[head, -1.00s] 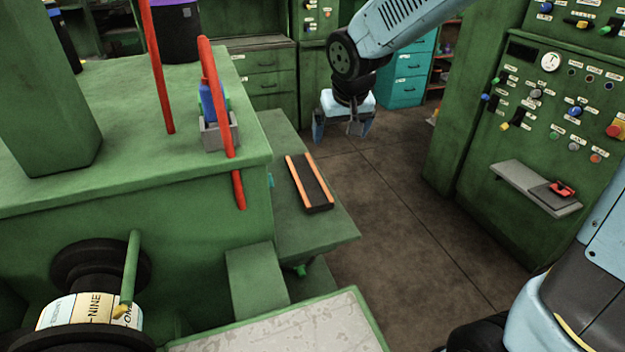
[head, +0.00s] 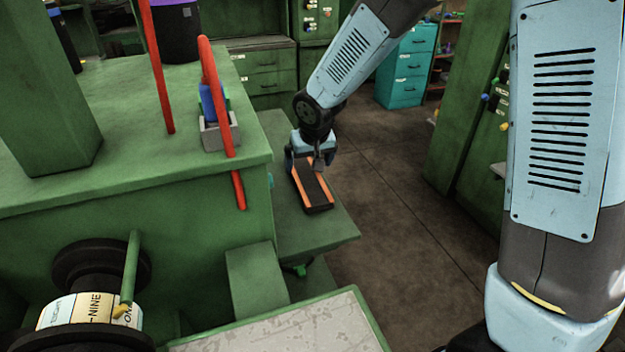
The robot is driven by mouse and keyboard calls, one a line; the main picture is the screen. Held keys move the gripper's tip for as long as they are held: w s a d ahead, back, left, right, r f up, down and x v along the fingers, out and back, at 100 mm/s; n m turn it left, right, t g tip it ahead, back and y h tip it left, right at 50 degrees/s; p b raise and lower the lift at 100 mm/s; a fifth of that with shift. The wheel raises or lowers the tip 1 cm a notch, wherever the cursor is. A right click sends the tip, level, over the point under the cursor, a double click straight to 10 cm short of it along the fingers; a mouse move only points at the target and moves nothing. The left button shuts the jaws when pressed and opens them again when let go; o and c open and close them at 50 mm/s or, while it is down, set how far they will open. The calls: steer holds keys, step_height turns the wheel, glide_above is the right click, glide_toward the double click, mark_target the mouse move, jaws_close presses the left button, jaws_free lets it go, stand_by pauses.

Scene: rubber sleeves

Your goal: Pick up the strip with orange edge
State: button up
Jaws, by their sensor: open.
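The strip with orange edges (head: 316,191) is a dark, flat piece with an orange border along both long sides. It lies on the green side shelf (head: 325,228) beside the large green machine. My gripper (head: 310,165) is open, with its fingers pointing down at the far end of the strip. It hides that far end. I cannot tell whether the fingers touch the strip or hover above it.
A green control cabinet (head: 470,130) stands at the right. The floor between is clear.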

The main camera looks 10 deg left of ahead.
mark_target(307, 180)
steer(key=shift+x, duration=2.85)
steer(key=shift+s+d, duration=0.1)
steer(key=shift+d, duration=0.1)
steer(key=c, duration=1.1)
